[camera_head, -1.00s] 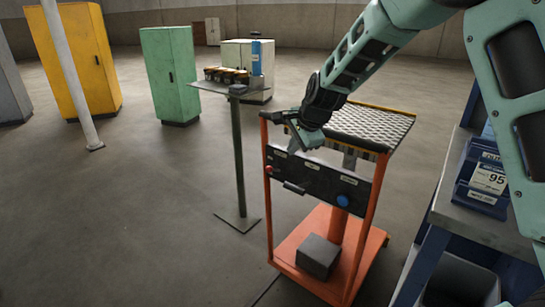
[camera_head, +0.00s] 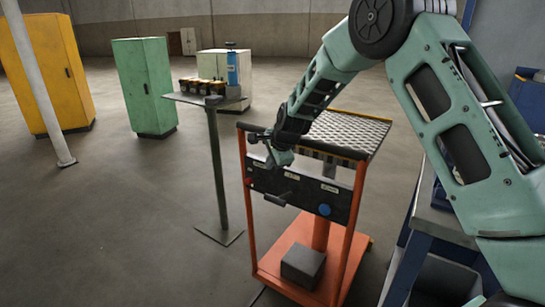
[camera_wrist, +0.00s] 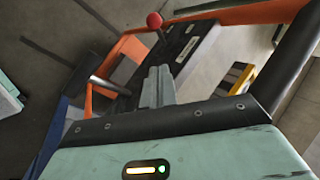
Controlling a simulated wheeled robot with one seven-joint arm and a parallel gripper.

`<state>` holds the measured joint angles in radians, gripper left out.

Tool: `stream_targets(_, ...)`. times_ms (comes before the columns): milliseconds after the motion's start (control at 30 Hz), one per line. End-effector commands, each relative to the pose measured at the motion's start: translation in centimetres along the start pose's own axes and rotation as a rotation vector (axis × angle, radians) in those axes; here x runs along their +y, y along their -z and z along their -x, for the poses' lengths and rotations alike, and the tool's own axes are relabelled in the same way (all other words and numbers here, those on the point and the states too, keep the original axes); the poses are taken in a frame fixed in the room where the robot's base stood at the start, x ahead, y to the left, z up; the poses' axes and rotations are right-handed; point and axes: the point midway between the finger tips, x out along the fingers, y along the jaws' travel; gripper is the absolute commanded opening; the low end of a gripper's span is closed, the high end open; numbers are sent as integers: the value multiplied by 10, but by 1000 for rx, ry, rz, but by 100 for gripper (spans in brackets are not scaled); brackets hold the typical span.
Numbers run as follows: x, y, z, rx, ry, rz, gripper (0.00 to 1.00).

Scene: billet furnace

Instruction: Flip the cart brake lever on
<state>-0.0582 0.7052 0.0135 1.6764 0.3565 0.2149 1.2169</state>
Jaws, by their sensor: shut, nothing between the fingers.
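The orange cart (camera_head: 257,240) has a black panel (camera_head: 300,192) facing me with several small labels, too small to read. A red knob (camera_head: 249,181) is at the panel's left end, a dark handle (camera_head: 276,200) sticks out lower down, and a blue button (camera_head: 324,210) is at the right. I cannot tell which is the brake lever. My gripper (camera_head: 272,162) is shut and empty at the panel's upper left edge. In the wrist view, the shut fingers (camera_wrist: 156,82) point at the panel, between a red ball on a stalk (camera_wrist: 154,20) and a grey handle (camera_wrist: 108,86). Contact cannot be told.
A grey block (camera_head: 303,264) sits on the cart's base. A stand (camera_head: 218,180) with a blue bottle (camera_head: 232,68) is at the left. A blue workbench (camera_head: 430,235) is close on the right.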

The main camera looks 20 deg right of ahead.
Motion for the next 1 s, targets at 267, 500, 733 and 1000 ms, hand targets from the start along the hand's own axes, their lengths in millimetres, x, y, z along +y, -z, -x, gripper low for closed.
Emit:
stream_targets(267, -1, -12, -49, -3, 0, 4, 0)
stream_targets(500, 0, -27, -66, -1, 0, 2, 0)
stream_targets(733, 0, -29, -68, -1, 0, 1, 0)
stream_targets(1000, 2, -26, -72, -1, -1, -1, 0)
